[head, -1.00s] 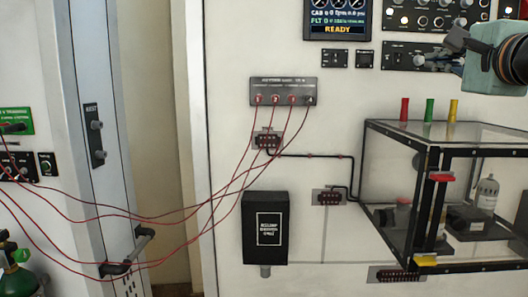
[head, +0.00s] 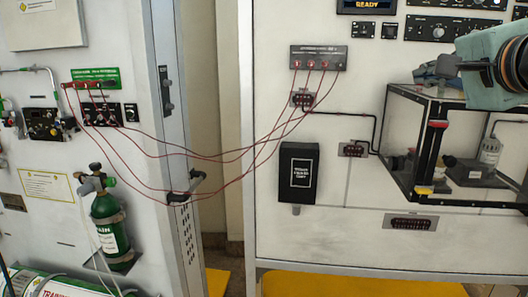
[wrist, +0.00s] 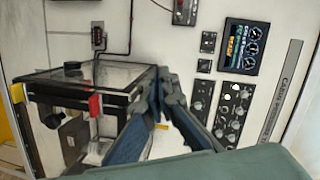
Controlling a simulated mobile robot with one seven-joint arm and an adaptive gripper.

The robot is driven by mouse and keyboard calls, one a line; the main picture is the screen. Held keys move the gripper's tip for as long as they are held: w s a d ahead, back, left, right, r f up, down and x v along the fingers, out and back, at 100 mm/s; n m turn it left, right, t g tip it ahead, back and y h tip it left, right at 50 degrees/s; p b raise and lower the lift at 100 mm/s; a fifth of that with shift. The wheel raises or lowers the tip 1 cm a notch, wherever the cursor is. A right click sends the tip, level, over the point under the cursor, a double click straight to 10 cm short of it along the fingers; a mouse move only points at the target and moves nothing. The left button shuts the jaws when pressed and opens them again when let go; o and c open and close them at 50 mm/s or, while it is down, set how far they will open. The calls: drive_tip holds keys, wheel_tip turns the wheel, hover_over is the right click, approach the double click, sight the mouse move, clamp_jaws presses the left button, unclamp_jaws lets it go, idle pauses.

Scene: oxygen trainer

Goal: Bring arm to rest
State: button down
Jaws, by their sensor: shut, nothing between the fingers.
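My gripper (head: 430,73) is at the upper right in the head view, at the end of my teal-sleeved arm. It is in front of the top of a black-framed clear box. In the wrist view the dark gripper fingers (wrist: 160,82) come together at their tips, with nothing visible between them. The clear box (wrist: 125,72) lies behind the fingers there.
The wall panel holds a display (wrist: 252,46), switches and the box (head: 408,140). Several red cables (head: 235,155) sag across the gap to the left panel. A green cylinder (head: 110,232) stands at left.

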drive_tip(key=s+a+f+n+g+y, duration=0.1)
drive_tip(key=s+a+f+n+g, duration=0.2)
drive_tip(key=a+f, duration=0.45)
drive_tip(key=s+a+f+n+g, duration=0.2)
drive_tip(key=a+f+n, duration=0.25)
drive_tip(key=f, duration=0.55)
drive_tip(key=s+a+f+n+g+y, duration=0.1)
drive_tip(key=s+a+f+n+g, duration=0.25)
drive_tip(key=f, duration=0.55)
drive_tip(key=s+a+f+n+g+h, duration=0.1)
drive_tip(key=s+a+f+n+g, duration=0.25)
drive_tip(key=s+f, duration=0.55)
drive_tip(key=w+r+t+p, duration=0.1)
drive_tip(key=w+r+p, duration=0.2)
drive_tip(key=r+p, duration=1.4)
drive_tip(key=shift+w+r+p, duration=0.15)
drive_tip(key=shift+r+p, duration=0.2)
drive_tip(key=shift+p, duration=0.3)
drive_tip(key=shift+n, duration=0.25)
